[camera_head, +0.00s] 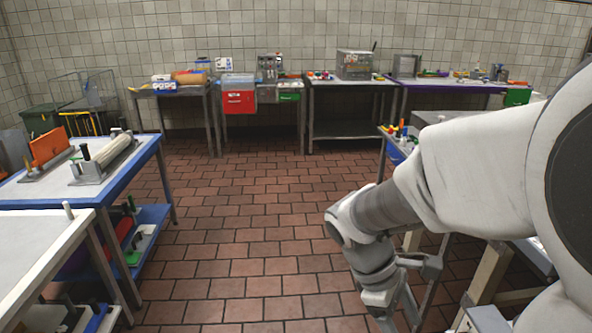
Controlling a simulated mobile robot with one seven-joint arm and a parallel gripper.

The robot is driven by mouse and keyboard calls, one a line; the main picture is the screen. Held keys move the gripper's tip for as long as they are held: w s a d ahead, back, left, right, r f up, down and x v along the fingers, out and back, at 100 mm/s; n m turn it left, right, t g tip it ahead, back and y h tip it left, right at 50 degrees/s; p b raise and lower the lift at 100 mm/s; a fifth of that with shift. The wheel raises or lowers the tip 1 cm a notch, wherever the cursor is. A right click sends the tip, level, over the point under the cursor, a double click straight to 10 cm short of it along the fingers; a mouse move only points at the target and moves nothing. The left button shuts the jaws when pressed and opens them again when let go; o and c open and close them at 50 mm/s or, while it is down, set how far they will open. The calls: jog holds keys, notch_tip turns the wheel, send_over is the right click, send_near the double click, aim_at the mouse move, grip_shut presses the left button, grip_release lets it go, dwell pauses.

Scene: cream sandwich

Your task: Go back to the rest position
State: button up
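My white arm reaches in from the right edge of the head view. Its elbow is at the right, and its forearm runs left and then bends down near the lower middle. The wrist part hangs over the tiled floor (250,240), beside the worktable at the right. The fingertips of my gripper do not show, as the arm's end runs down to the bottom edge of the picture. No held object is visible.
A blue-edged table (40,197) stands at the left, with a pale table (30,240) in front of it. Several worktables line the back wall, one with a red drawer (238,102). Another table (393,133) is partly behind my arm. The middle floor is clear.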

jog(key=s+a+r+m+t+y, duration=0.2)
jog(key=r+m+t, duration=0.2)
jog(key=r+m, duration=0.1)
jog(key=s+a+r+m+t+y, duration=0.2)
jog(key=s+r+m+t+y, duration=0.1)
jog(key=r+m, duration=0.3)
jog(key=shift+r+t+p, duration=0.4)
jog(key=shift+r, duration=0.1)
jog(key=c, duration=0.4)
jog(key=shift+d, duration=0.1)
